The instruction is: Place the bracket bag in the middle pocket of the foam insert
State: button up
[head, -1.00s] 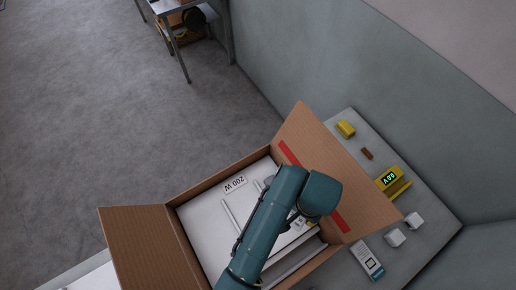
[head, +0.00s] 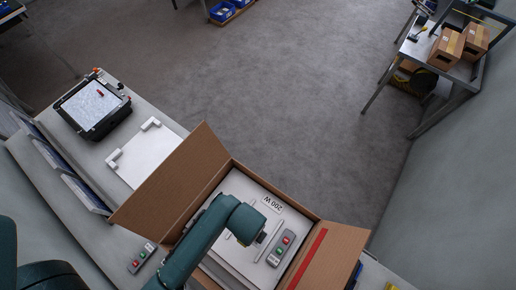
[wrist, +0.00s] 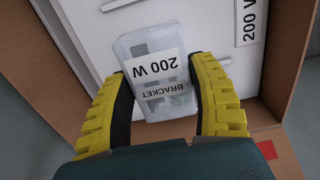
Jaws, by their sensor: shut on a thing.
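The bracket bag (wrist: 158,75) is a clear bag with a white label reading "200 W" and "BRACKET". My gripper (wrist: 165,100) is shut on it, with a yellow-backed finger on each side in the wrist view. The bag is over the open cardboard box (wrist: 285,75). The white insert (wrist: 190,22) lies inside the box, with slot-like lines and a "200 W" label. In the head view, the insert (head: 252,192) is partly covered by my arm, which hides the bag and the fingers. I cannot tell which pocket is the middle one.
The box flaps (head: 175,180) stand open left and right. A grey button unit (head: 281,248) with red and green buttons appears over the insert; another unit (head: 142,257) is on the bench. A black-framed case (head: 92,105) and white panel (head: 145,155) are at left.

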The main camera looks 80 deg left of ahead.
notch_tip(320, 180, down, 10)
jog(key=shift+a+r+b, duration=0.1)
jog(key=shift+b, duration=0.3)
jog(key=o, duration=1.2)
jog(key=shift+o, duration=0.2)
notch_tip(320, 180, up, 12)
jog(key=shift+r+p, duration=0.1)
jog(key=shift+p, duration=0.55)
